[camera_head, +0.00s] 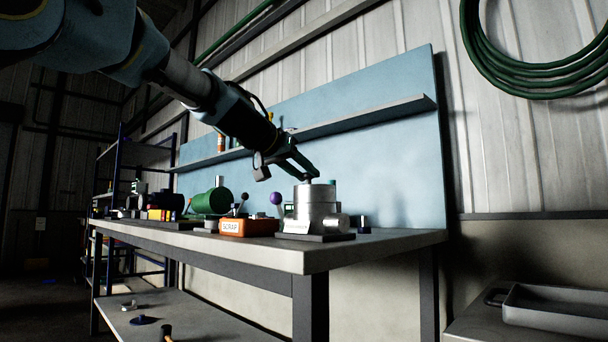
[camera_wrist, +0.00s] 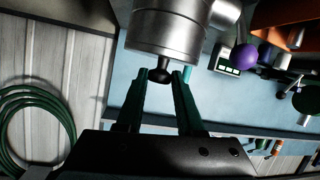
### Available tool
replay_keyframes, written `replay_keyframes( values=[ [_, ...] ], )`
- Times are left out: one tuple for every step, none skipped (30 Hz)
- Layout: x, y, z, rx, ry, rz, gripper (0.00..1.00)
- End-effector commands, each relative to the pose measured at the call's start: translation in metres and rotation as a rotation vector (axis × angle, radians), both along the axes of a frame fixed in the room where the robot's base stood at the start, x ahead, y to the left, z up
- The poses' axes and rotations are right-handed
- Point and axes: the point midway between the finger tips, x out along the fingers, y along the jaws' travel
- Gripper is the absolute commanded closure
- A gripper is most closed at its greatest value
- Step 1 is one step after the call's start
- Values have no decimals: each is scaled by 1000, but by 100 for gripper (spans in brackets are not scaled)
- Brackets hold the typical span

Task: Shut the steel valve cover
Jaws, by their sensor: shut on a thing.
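The steel valve (camera_head: 302,212) is an upright silver cylinder with a side stub on a dark base plate near the right of the bench. Its steel cover (camera_head: 322,188) is at the top, and I cannot tell if it is fully seated. In the wrist view, the cover (camera_wrist: 165,42) carries a small dark knob (camera_wrist: 160,74). My gripper (camera_head: 311,176) reaches down from the upper left to the top of the valve. In the wrist view, my gripper (camera_wrist: 161,73) has its two green fingers shut on the knob, one on each side.
An orange bin marked SCRAP (camera_head: 249,228) stands left of the valve, with a purple ball knob (camera_head: 276,198) behind. A green cylinder (camera_head: 211,201) and other items fill the bench's left. A shelf (camera_head: 362,117) runs behind. The bench's front right corner (camera_head: 390,239) is clear.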

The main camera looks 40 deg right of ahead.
Motion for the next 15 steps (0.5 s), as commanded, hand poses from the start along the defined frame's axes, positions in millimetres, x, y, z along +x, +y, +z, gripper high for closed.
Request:
replay_keyframes(
  values=[
    [-1, 0, -7, 13, 8, -6, 100],
    [-1, 0, -7, 13, 8, -6, 100],
    [-1, 0, -7, 14, 7, -5, 100],
    [-1, 0, -8, 14, 7, -5, 63],
    [-1, 0, -8, 13, 8, -6, 59],
    [-1, 0, -7, 13, 7, -5, 55],
    [-1, 0, -7, 12, 7, -5, 52],
    [0, 0, -6, 11, 6, -4, 48],
    [0, 0, -6, 10, 6, -3, 44],
    [0, 0, -5, 9, 5, -3, 40],
    [0, 0, -5, 9, 5, -3, 37],
    [0, 0, -5, 8, 5, -3, 35],
    [0, 0, -5, 7, 5, -3, 35],
    [0, 0, -4, 7, 5, -3, 35],
    [0, 0, -4, 7, 4, -2, 35]
  ],
)
